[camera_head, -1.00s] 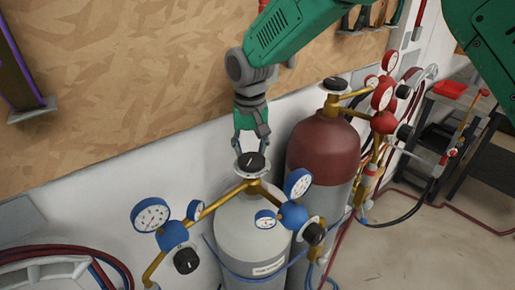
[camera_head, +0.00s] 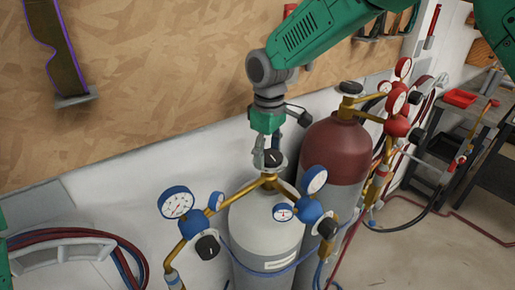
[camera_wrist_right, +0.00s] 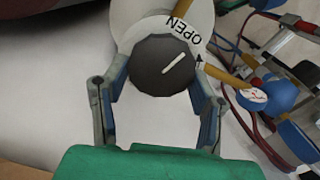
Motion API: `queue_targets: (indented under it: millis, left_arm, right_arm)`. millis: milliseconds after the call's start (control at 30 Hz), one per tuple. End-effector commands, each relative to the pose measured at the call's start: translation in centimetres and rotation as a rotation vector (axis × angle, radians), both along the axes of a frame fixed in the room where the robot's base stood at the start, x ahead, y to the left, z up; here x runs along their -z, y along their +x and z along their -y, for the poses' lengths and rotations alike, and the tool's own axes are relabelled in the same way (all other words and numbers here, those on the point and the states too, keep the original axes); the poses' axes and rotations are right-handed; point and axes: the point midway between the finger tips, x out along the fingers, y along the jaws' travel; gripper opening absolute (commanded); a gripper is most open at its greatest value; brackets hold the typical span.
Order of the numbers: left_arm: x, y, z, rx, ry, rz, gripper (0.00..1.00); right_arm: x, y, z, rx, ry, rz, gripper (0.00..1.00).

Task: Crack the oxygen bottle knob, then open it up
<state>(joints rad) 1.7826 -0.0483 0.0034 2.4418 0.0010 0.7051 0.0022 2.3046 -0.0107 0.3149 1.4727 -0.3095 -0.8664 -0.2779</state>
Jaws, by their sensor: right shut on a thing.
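The oxygen bottle (camera_head: 265,235) is the grey cylinder with blue gauges and brass pipes. Its black knob (camera_head: 273,158) sits on top with a white line across it. My right gripper (camera_head: 271,150) reaches down to the knob from above and behind, and is shut on it. In the right wrist view the knob (camera_wrist_right: 164,65) lies between the two fingers, its line slanting to the upper right. A white ring around it reads OPEN (camera_wrist_right: 185,30), with a small arrow. My left gripper is out of view; a green piece of my arm shows at the left edge.
A dark red bottle (camera_head: 335,150) with red gauges stands close on the right. The gauges (camera_head: 176,203) and hoses crowd the oxygen bottle's front. The wooden wall panel (camera_head: 150,80) is behind. A dark cart (camera_head: 480,140) stands far right, beyond open floor.

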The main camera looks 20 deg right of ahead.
Motion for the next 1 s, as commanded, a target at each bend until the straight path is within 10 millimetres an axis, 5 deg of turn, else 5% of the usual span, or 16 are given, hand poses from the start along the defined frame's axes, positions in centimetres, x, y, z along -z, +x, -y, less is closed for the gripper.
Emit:
queue_targets:
  millis: [1000]
  left_arm:
    - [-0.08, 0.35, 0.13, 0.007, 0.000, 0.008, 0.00]
  right_arm:
    - [0.71, 0.61, -0.68, -0.081, 0.007, -0.016, 0.24]
